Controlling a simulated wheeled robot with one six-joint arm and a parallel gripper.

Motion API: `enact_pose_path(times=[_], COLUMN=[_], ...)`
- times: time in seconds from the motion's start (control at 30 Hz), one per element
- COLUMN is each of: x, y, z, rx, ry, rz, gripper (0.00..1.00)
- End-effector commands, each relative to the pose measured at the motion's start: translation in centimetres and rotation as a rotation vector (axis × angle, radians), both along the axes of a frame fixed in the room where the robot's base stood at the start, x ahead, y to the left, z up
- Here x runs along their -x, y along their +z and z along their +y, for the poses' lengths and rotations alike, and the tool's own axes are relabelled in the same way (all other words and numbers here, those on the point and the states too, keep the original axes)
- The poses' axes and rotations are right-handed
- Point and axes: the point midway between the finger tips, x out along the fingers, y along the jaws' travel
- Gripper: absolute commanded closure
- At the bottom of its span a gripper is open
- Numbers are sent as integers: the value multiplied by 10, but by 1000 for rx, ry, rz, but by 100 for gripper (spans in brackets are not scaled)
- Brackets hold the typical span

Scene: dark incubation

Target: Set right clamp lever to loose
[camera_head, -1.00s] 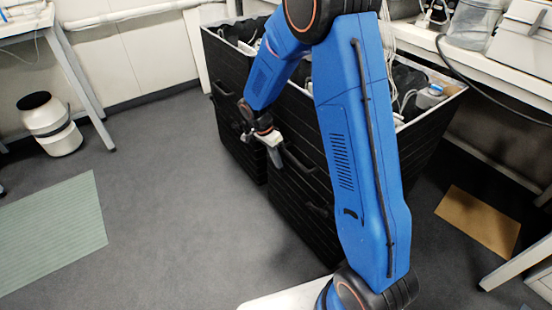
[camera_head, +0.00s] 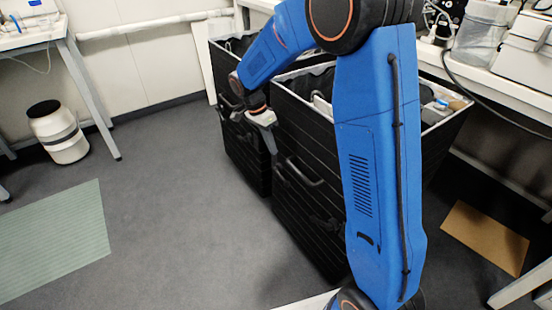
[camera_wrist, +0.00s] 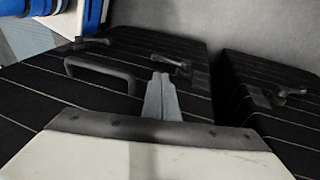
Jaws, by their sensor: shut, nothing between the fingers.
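My gripper (camera_head: 274,153) is shut and empty, pointing down at the front of the near black case (camera_head: 300,215). In the wrist view its closed fingers (camera_wrist: 162,90) lie in front of the case, between the handle and a dark clamp lever (camera_wrist: 172,63). A second clamp lever (camera_wrist: 85,43) is on the far side of the handle. In the head view, a clamp lever (camera_head: 325,222) shows low to the right of the handle, partly beside my arm. I cannot tell any lever's setting, or whether the fingers touch one.
A handle (camera_wrist: 98,72) sticks out from the near case. A second black case (camera_head: 240,145) stands beside it, with its own lever (camera_wrist: 287,93). A brown mat (camera_head: 485,237) lies at right, a white bin (camera_head: 58,132) at left. The floor in front is clear.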

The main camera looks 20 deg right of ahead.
Motion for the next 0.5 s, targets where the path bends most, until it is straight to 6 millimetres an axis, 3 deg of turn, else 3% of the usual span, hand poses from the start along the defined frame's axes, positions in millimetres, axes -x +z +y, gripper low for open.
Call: enact_pose_path(times=[0.2, 0.5], x=[-5, -6], y=[28, 38], z=[8, 11], rx=[0, 0], ry=[1, 1], rz=[-1, 1], gripper=[100, 100])
